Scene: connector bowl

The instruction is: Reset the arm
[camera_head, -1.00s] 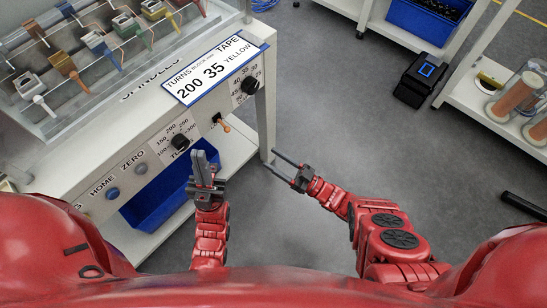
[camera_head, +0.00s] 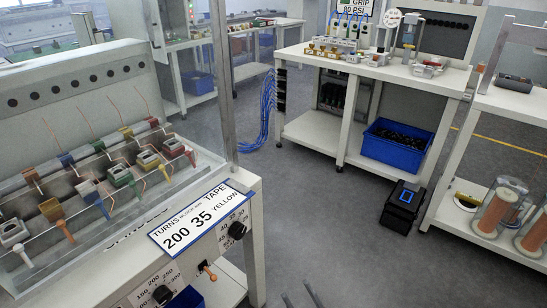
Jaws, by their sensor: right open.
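Only the two dark fingertips of my right gripper (camera_head: 301,297) show, at the bottom edge of the head view. They are apart with nothing seen between them, over the grey floor to the right of the winding machine (camera_head: 120,280). The rest of my right arm is below the frame. My left gripper and left arm are out of view.
The machine's sign (camera_head: 201,217) and knobs are at left. A white workbench (camera_head: 400,70) with a blue bin (camera_head: 395,146) beneath stands at the back. A black box (camera_head: 404,203) is on the floor. A shelf with spools (camera_head: 497,212) is at right. Middle floor is clear.

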